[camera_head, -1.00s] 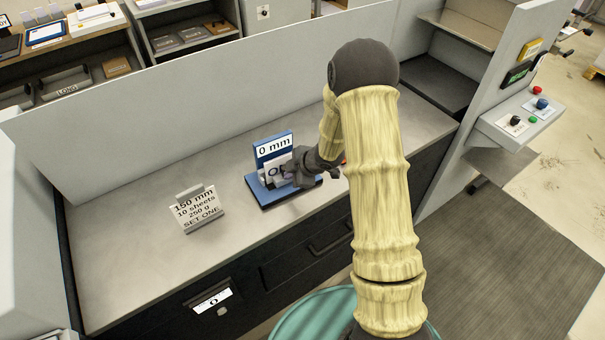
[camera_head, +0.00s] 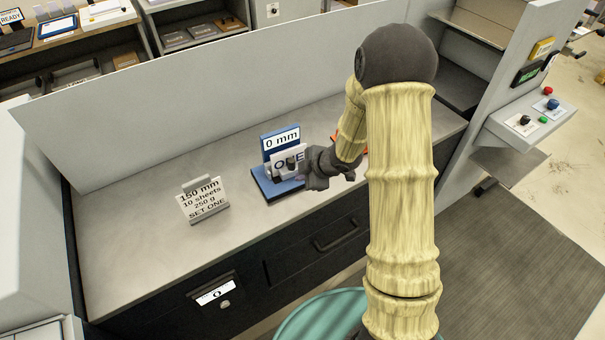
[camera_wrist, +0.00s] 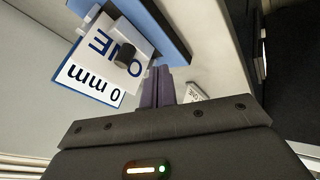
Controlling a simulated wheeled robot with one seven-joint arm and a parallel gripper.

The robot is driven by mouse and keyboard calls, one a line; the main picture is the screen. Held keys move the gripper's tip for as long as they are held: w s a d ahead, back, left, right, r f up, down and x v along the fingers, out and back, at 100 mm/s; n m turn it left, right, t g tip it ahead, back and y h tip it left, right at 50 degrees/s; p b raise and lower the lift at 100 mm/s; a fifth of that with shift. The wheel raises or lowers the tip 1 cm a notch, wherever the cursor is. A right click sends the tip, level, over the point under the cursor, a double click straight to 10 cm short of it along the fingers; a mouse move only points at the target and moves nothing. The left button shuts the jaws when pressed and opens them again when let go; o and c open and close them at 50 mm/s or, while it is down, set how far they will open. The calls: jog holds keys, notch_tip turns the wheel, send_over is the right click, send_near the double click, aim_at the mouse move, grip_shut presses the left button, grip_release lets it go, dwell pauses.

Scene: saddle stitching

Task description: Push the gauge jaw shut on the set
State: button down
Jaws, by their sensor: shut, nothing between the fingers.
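The blue gauge (camera_head: 281,140) stands on the counter with a "0 mm" sign at its top; it also shows upside down in the wrist view (camera_wrist: 95,88). A white lettered plate (camera_head: 276,172) with a dark knob (camera_head: 291,163) sits at its front; the knob also shows in the wrist view (camera_wrist: 125,54). Part of the lettering is hidden. I cannot tell how far the jaw is from the set. My gripper (camera_head: 307,172) is at the plate's right side, its fingers (camera_wrist: 157,86) together and empty. I cannot tell whether they touch the plate.
A card stand (camera_head: 203,200) reading "150 mm, 10 sheets, 250 g, SET ONE" stands left of the gauge. An orange-red object (camera_head: 365,139) is partly hidden behind my arm. A grey partition (camera_head: 180,100) runs behind the counter. The counter's left part is clear.

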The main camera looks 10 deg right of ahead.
jog(key=p+v, duration=0.1)
jog(key=v, duration=0.6)
jog(key=shift+d, duration=0.35)
jog(key=shift+w, duration=0.1)
